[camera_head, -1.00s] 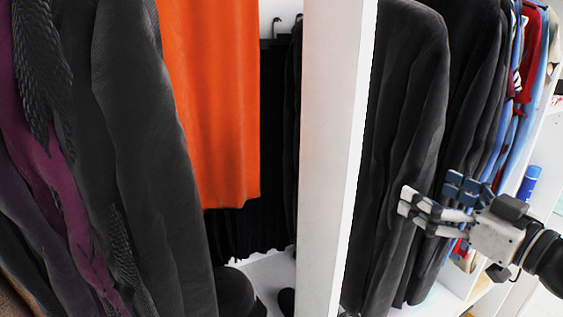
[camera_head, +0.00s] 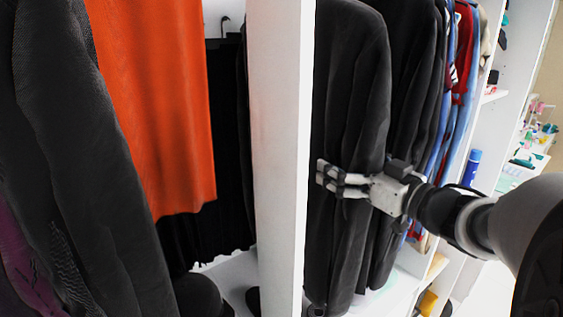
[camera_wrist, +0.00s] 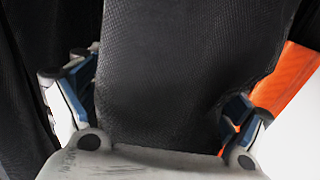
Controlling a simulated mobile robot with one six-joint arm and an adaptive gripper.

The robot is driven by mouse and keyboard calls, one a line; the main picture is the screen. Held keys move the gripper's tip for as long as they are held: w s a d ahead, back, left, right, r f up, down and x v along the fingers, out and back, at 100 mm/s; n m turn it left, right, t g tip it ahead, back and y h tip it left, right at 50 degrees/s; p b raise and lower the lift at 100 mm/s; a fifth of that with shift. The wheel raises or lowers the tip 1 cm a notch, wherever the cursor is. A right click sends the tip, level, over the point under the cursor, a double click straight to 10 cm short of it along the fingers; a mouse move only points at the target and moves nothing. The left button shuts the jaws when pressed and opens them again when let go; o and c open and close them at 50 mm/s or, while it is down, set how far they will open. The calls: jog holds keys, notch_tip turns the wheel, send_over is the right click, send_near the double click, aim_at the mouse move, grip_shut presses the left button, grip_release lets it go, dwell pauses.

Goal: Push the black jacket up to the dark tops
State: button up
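The black jacket (camera_head: 350,90) hangs just right of the white upright panel. Other dark garments (camera_head: 411,70) hang close beside it on the right; I take these to be the dark tops. My gripper (camera_head: 322,177) is at the front of the black jacket, its fingers reaching left across the sleeve. In the wrist view, dark textured cloth (camera_wrist: 185,70) fills the space between my widely spread fingers (camera_wrist: 155,105). The right fingertip is partly hidden at the cloth's edge. The fingers look open, not closed on the cloth.
A white upright panel (camera_head: 281,130) stands left of the jacket. Beyond it hang an orange garment (camera_head: 155,110) and dark clothes (camera_head: 80,170). Blue and red clothes (camera_head: 460,80) hang farther right. A blue can (camera_head: 472,168) stands on a shelf.

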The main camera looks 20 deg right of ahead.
jog(key=c, duration=1.6)
jog(key=shift+w+d+r, duration=0.1)
jog(key=shift+d, duration=0.25)
jog(key=o, duration=1.8)
jog(key=v, duration=1.2)
jog(key=shift+w, duration=0.1)
